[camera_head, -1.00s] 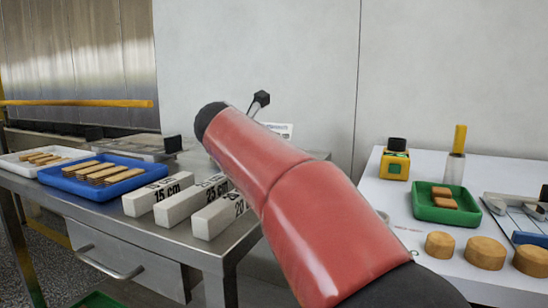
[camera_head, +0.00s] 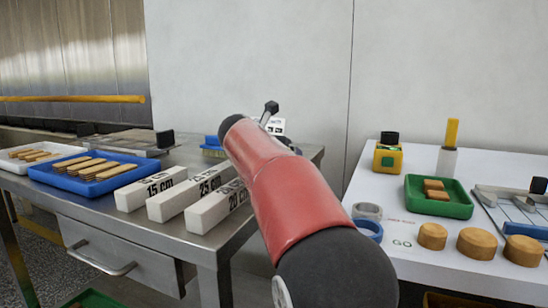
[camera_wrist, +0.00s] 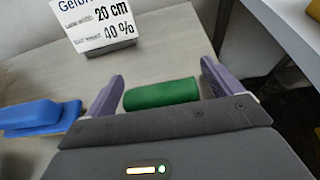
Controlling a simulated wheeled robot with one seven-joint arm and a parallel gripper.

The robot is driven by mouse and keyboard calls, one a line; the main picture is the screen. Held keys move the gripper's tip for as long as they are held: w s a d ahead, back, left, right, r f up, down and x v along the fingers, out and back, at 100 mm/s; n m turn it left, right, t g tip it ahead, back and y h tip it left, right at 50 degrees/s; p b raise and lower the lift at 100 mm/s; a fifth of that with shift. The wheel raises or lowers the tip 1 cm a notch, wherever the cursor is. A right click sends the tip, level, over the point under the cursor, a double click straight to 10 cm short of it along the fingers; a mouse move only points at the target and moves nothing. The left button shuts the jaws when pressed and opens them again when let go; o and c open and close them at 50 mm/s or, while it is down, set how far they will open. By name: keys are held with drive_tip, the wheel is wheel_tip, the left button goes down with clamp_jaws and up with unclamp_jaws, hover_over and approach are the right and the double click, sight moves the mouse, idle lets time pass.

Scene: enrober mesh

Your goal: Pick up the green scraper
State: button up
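A green cylindrical part (camera_wrist: 162,94), which looks like the green scraper's handle, lies on the metal table in the wrist view. My gripper (camera_wrist: 160,82) has its two purple fingers spread, one to each side of the green part, with a gap at each side. The rest of the scraper is hidden behind the gripper body or cannot be made out. In the head view my red arm hides the scraper and gripper.
A blue brush (camera_wrist: 40,115) lies left of my gripper. A sign (camera_wrist: 95,22) reading 20 cm stands beyond. White blocks (camera_head: 217,206) and a blue tray (camera_head: 50,180) stand on the metal table (camera_head: 120,222). A white table (camera_head: 395,264) is at right.

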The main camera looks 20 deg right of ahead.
drive_tip(key=c, duration=0.9)
drive_tip(key=shift+r, duration=0.1)
